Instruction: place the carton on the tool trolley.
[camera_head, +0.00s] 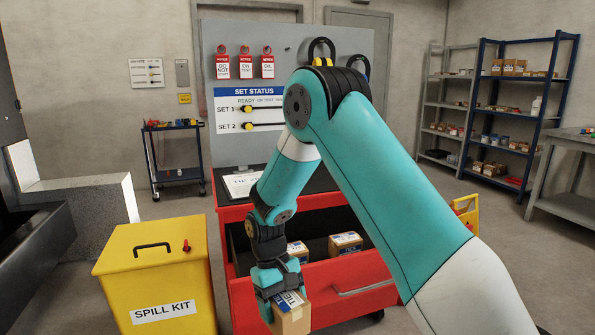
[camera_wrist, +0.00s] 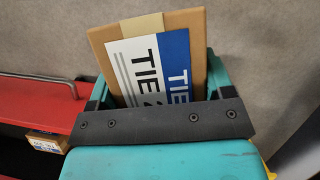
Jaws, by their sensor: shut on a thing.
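A brown carton (camera_head: 292,320) with a blue and white "TIE" label is held between the fingers of my gripper (camera_head: 280,283). In the wrist view the carton (camera_wrist: 196,38) shows its labelled face, with a finger on each side of it. The red tool trolley (camera_head: 219,251) stands behind and to the right of my gripper, with a dark top and an open front drawer. The carton hangs in front of the trolley, apart from its top. My arm hides part of the trolley's right side.
Two more cartons (camera_head: 346,240) lie in the open drawer. A white sheet (camera_head: 243,184) lies on the trolley's top, beneath a grey status board (camera_head: 300,112). A yellow spill kit box (camera_head: 155,270) stands close at left. A dark blue cart (camera_head: 176,176) stands farther back.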

